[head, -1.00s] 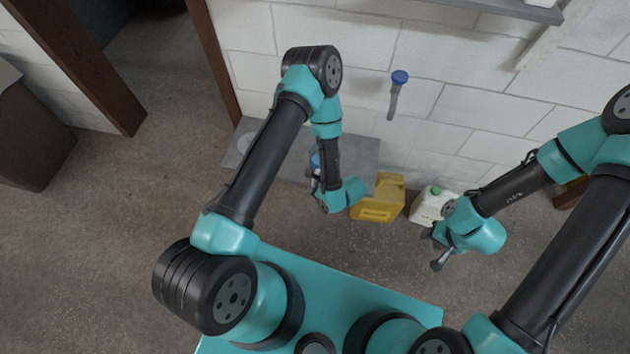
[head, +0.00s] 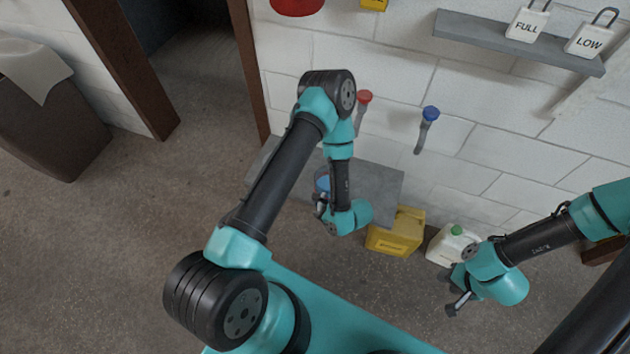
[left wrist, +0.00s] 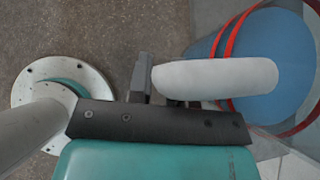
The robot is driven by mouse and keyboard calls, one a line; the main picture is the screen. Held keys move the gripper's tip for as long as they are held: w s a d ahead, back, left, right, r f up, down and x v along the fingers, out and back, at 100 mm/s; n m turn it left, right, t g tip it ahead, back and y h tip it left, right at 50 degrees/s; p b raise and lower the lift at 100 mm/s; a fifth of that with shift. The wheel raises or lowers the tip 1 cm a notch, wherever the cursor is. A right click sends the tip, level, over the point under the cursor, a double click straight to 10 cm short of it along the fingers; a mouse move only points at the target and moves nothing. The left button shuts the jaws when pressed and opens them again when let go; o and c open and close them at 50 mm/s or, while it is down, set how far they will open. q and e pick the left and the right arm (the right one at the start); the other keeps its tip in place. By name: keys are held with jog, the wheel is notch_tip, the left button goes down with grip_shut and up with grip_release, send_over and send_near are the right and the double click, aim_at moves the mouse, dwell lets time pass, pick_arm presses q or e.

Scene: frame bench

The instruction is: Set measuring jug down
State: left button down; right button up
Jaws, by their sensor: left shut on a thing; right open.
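The measuring jug (head: 322,182) shows as a small blue patch beside my left gripper (head: 320,205), at the near edge of the grey bench (head: 380,183). The rest of it is hidden behind my arm. In the left wrist view the jug (left wrist: 262,65) is large at the right, clear with blue inside and red bands. My left gripper (left wrist: 145,85) is shut on its pale handle (left wrist: 215,78). I cannot tell whether the jug's base touches the bench. My right gripper (head: 456,294) is open and empty, in front of a white container.
A yellow can (head: 396,232) and a white container with a green cap (head: 452,244) stand right of the bench. A wall shelf (head: 510,43) holds FULL (head: 527,24) and LOW (head: 590,40) tags. Blue (head: 428,125) and red (head: 364,108) topped items hang on the wall.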

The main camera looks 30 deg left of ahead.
aim_at(322, 186)
pick_arm(q)
jog(key=shift+n+g, duration=0.6)
jog(key=shift+n, duration=0.3)
jog(key=a, duration=0.1)
jog(key=s+a, duration=0.1)
jog(key=a, duration=0.2)
jog(key=shift+s+r, duration=0.15)
jog(key=shift+s, duration=0.2)
jog(key=w+a+f, duration=0.1)
jog(key=w+a, duration=0.7)
jog(key=w, duration=0.5)
jog(key=shift+f, duration=0.2)
jog(key=shift+a, duration=0.15)
jog(key=shift+w+a+f, duration=0.1)
jog(key=shift+w+f, duration=0.05)
jog(key=shift+f, duration=0.75)
jog(key=shift+w+a+f, duration=0.1)
jog(key=shift+w+f, duration=0.05)
jog(key=shift+f, duration=0.85)
